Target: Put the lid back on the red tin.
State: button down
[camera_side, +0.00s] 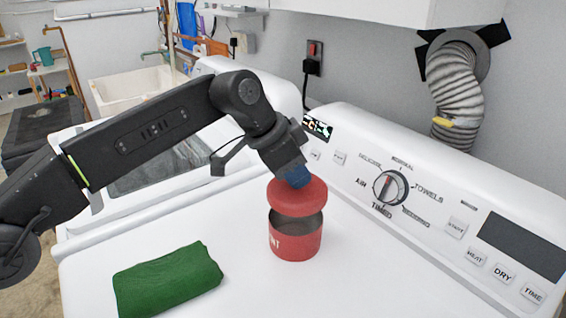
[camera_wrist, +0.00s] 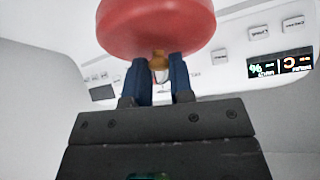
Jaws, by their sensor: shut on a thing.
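The red tin (camera_side: 295,243) stands upright and open on the white machine top in the side view, with its dark inside showing. The round red lid (camera_side: 297,197) is above the tin's mouth, slightly tilted, with a gap at the front; whether its back edge touches the rim I cannot tell. My gripper (camera_side: 299,178) comes down from the upper left and is shut on the lid's top. In the wrist view the lid (camera_wrist: 155,25) is at the top, with my blue fingertips (camera_wrist: 160,72) closed on a small brownish knob (camera_wrist: 159,60). The tin is hidden there.
A folded green cloth (camera_side: 168,281) lies on the white machine top (camera_side: 240,240) left of the tin. The control panel with its dial (camera_side: 390,187) rises behind and to the right. The surface between cloth and tin is clear.

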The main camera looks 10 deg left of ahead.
aim_at(294, 197)
jog(key=shift+f, duration=2.85)
jog(key=shift+f, duration=0.2)
jog(key=shift+c, duration=2.2)
grip_release()
jog(key=shift+r, duration=0.1)
jog(key=shift+r, duration=3.4)
